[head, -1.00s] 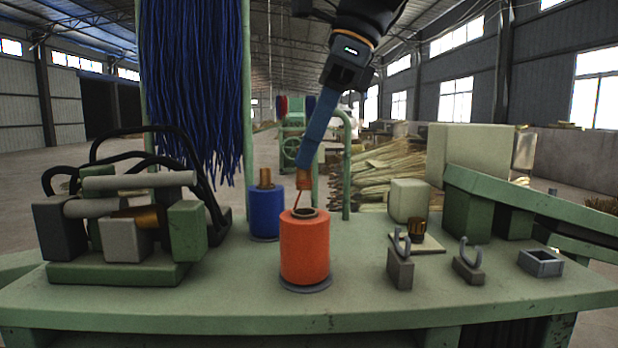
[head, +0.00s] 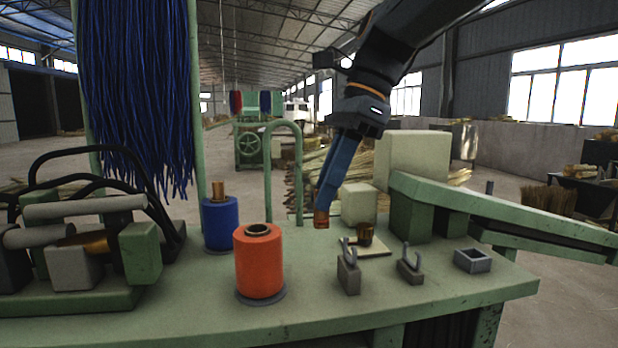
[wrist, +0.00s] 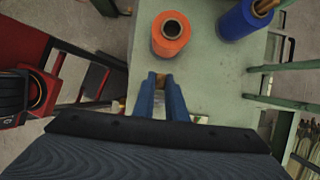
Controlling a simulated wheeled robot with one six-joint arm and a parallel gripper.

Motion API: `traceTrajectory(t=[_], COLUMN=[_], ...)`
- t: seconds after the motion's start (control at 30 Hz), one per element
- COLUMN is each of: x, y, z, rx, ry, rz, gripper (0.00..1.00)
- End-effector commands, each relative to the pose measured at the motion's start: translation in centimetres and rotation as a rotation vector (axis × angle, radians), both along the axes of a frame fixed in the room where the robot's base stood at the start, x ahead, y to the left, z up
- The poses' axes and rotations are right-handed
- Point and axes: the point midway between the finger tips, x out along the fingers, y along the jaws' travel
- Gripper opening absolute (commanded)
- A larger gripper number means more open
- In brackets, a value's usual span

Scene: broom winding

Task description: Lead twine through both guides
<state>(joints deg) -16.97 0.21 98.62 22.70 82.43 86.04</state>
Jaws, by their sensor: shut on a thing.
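The orange twine spool (head: 259,262) stands upright on the green table, left of the guides; it also shows at the top of the wrist view (wrist: 171,36). Two grey hook-shaped guides stand on small blocks: the nearer-left guide (head: 348,275) and the right guide (head: 410,267). My gripper (head: 321,221) points down, behind and left of the left guide, apart from it. Its blue fingers are shut, with orange-brown tips in the wrist view (wrist: 160,79). It holds the twine end, but the strand between spool and fingers is not clear now.
A blue spool (head: 220,222) stands behind the orange one. A small brass cup (head: 365,234) sits on a pale plate behind the guides. A grey square frame (head: 472,260) lies at right. A clamp-like machine (head: 90,245) fills the left. The table front is clear.

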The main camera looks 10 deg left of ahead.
Motion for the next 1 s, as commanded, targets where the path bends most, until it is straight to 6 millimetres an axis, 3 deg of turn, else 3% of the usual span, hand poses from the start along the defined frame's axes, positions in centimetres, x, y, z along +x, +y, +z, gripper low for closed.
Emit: traceTrajectory(t=[1.0], x=[2.1], y=[-10.5], z=[-0.1], rx=[-0.001], ry=[0.000], rz=[-0.002], gripper=[0.00])
